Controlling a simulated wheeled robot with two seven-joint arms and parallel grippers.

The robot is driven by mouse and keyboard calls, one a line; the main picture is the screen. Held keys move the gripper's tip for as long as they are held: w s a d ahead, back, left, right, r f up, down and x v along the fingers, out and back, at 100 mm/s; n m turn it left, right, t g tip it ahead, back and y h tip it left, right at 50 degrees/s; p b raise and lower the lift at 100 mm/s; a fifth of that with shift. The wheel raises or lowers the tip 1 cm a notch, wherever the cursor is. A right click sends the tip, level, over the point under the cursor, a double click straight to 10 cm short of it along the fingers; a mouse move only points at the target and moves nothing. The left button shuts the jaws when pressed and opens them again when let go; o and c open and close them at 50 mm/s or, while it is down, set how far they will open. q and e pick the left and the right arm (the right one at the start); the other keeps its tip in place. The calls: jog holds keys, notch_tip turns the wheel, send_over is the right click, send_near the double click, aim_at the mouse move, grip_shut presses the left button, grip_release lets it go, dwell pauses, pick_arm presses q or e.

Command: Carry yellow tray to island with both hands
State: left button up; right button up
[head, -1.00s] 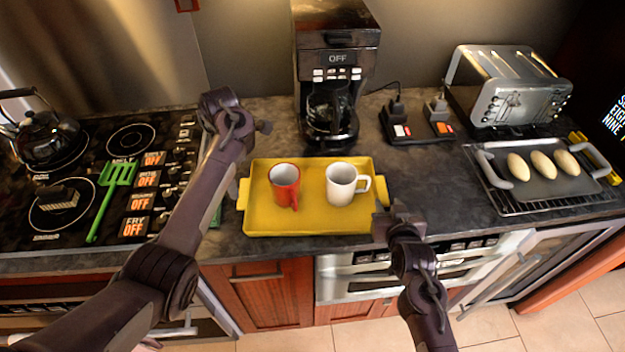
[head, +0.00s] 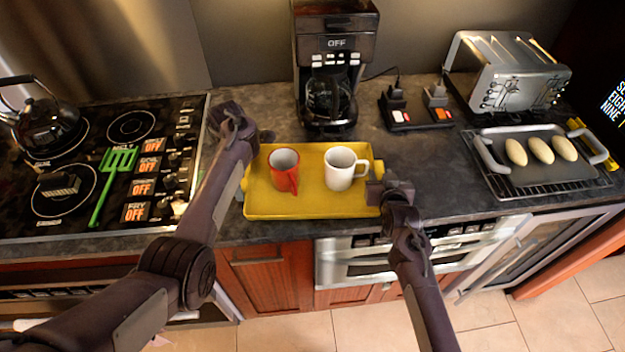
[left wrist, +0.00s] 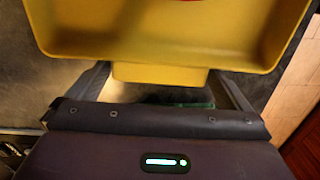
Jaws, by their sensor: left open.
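The yellow tray (head: 310,206) lies on the dark counter with a red mug (head: 284,172) and a white mug (head: 340,168) standing upright on it. My left gripper (head: 250,135) is at the tray's left end, in front of the far left corner. In the left wrist view its open fingers (left wrist: 165,88) are spread on either side of the tray's yellow end handle (left wrist: 160,73), not closed on it. My right gripper (head: 380,192) is at the tray's right end, beside the right handle. Its fingers are too small and dark to tell their state.
A coffee maker (head: 334,70) stands behind the tray. The stove (head: 75,205) with a kettle (head: 45,125) and green spatula (head: 112,180) is left. A toaster (head: 505,75) and a rack tray with rolls (head: 530,178) are right. Some bare counter lies right of the yellow tray.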

pick_arm(q)
jog(key=shift+f, duration=0.25)
pick_arm(e)
jog(key=shift+w, duration=0.25)
jog(key=shift+f, duration=0.1)
pick_arm(q)
jog(key=c, duration=0.7)
pick_arm(e)
jog(key=c, duration=0.7)
pick_arm(q)
jog(key=shift+c, duration=1.3)
pick_arm(e)
grip_shut()
pick_arm(q)
jog(key=shift+w+r+p, duration=0.15)
jog(key=shift+r+p, duration=0.25)
jog(key=shift+r, duration=0.05)
pick_arm(e)
jog(key=shift+w+r, duration=0.1)
jog(key=shift+r, duration=0.35)
pick_arm(q)
notch_tip(320, 180, up, 4)
jog(key=p, duration=0.4)
jog(key=shift+r, duration=0.2)
pick_arm(e)
notch_tip(320, 180, up, 4)
jog(key=shift+r, duration=0.2)
